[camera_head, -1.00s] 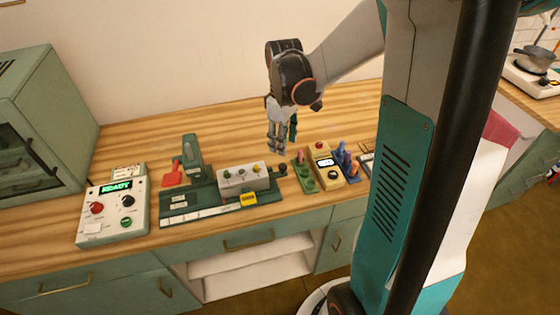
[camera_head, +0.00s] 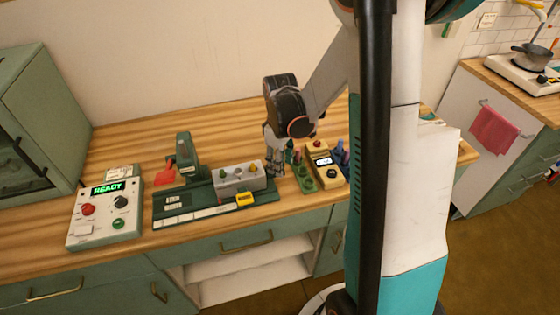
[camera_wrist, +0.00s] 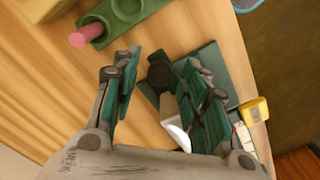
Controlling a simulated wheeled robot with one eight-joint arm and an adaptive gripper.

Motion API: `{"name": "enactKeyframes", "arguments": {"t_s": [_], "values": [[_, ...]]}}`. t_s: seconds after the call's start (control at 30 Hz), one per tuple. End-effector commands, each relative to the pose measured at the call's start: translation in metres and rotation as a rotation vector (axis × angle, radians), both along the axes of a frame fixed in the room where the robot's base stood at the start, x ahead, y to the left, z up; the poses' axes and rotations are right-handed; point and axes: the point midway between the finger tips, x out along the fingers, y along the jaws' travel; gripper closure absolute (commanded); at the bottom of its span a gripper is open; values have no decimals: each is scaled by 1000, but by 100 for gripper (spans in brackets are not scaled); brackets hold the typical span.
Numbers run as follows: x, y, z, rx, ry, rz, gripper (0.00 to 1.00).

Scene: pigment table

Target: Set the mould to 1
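The mould seems to be the grey block (camera_head: 240,176) with coloured knobs on top, seated on the dark green base (camera_head: 190,208) with pale scale labels. No number on it is legible. A yellow tag (camera_head: 245,198) sits at its front. My gripper (camera_head: 276,172) points down at the right end of this base. In the wrist view the fingers (camera_wrist: 163,60) are open, with a round dark knob (camera_wrist: 162,76) showing between them. I cannot tell whether either finger touches it. In the head view my gripper hides this knob.
A control box (camera_head: 104,213) with a green READY display stands at the left. A green holder with a pink peg (camera_wrist: 84,36) lies close to my gripper. A yellow device (camera_head: 325,163) stands right of that.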

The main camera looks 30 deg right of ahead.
Motion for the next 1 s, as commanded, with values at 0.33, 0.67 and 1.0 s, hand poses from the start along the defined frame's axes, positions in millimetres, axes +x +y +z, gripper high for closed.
{"name": "enactKeyframes", "arguments": {"t_s": [0.33,0.67,1.0], "values": [[1,2,0,0,0,1,100],[18,59,0,0,-1,6,100],[22,77,0,0,-1,0,100]]}}
